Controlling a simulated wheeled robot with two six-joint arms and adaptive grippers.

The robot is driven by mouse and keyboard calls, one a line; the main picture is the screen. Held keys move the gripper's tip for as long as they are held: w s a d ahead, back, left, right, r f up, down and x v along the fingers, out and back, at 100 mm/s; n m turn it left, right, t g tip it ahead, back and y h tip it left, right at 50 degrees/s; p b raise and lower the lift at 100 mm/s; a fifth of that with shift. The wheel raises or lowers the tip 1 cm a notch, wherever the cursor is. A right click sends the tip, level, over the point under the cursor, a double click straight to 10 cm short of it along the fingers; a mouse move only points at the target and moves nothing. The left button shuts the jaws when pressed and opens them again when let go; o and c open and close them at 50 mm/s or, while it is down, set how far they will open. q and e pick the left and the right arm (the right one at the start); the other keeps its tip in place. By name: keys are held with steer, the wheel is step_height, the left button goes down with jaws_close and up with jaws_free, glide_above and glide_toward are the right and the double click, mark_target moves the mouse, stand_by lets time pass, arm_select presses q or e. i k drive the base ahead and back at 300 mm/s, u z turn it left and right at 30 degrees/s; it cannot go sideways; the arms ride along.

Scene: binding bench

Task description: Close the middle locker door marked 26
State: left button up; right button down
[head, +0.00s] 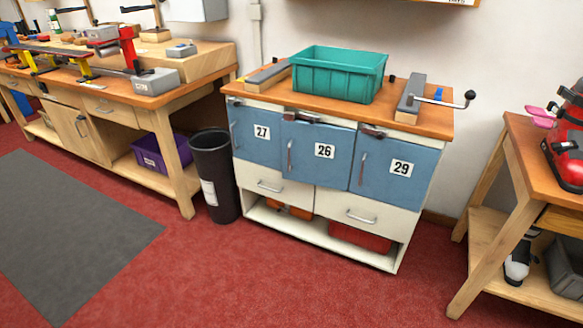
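The middle locker door marked 26 (321,172) is a blue panel in the cabinet at the centre of the head view. Its upright metal handle (290,158) is near its left edge. Neither of my grippers shows in the head view.
A green bin (338,78) and a crank-handled tool (411,92) stand on the cabinet's wooden top (300,101). A black waste bin (213,175) stands close to its left. A workbench (160,98) is left, another table (525,150) right. Red floor in front is clear.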

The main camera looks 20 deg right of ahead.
mark_target(321, 155)
steer(key=z, duration=1.25)
steer(key=k, duration=0.1)
steer(key=u, duration=2.35)
steer(key=i, duration=1.05)
steer(key=z, duration=0.6)
steer(key=i, duration=0.75)
steer(key=z, duration=0.65)
